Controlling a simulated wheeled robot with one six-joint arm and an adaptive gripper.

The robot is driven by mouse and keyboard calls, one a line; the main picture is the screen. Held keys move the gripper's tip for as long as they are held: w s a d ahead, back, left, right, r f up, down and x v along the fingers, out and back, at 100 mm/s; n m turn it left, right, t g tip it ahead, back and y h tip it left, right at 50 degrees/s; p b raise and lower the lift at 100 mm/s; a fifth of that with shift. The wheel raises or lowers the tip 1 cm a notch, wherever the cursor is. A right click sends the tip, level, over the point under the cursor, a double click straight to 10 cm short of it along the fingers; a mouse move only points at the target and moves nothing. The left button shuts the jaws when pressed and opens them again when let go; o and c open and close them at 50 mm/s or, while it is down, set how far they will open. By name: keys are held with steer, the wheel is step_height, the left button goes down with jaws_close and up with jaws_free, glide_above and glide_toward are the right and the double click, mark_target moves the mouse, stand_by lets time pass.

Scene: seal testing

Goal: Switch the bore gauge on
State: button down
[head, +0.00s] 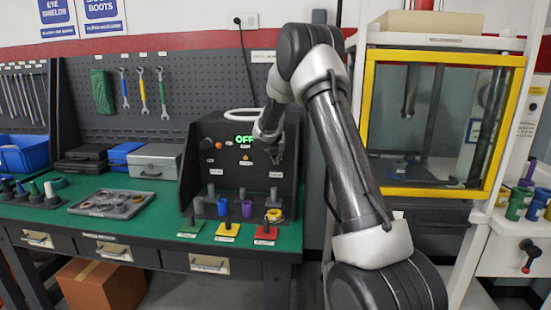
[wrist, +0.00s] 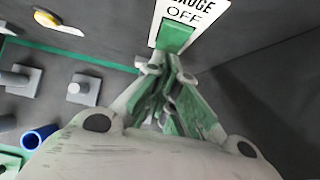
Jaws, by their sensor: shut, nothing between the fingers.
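The bore gauge (head: 198,165) is a dark box with a sloped front on the green-topped bench. Its green display (head: 243,139) reads OFF, with the right end partly covered by my arm. In the wrist view a green switch (wrist: 175,37) sits on a white plate marked with part of "GAUGE" and "OFF" (wrist: 190,12). My gripper (wrist: 170,68) is shut and empty, its fingertips just below the switch in that view. I cannot tell if they touch it. In the head view my gripper (head: 275,150) is at the panel's right side.
Several grey posts and coloured rings, among them a blue ring (head: 223,207), stand at the panel's foot. Green, yellow (head: 227,232) and red pads lie in front. A grey tray (head: 110,203) is to the left. A yellow-framed cabinet (head: 440,55) stands to the right.

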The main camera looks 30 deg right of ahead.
steer(key=shift+w, duration=0.1)
steer(key=shift+w+d+f, duration=0.15)
steer(key=shift+w+d, duration=0.05)
steer(key=shift+w, duration=0.05)
stand_by(0.3)
steer(key=shift+r, duration=1)
steer(key=shift+w, duration=0.1)
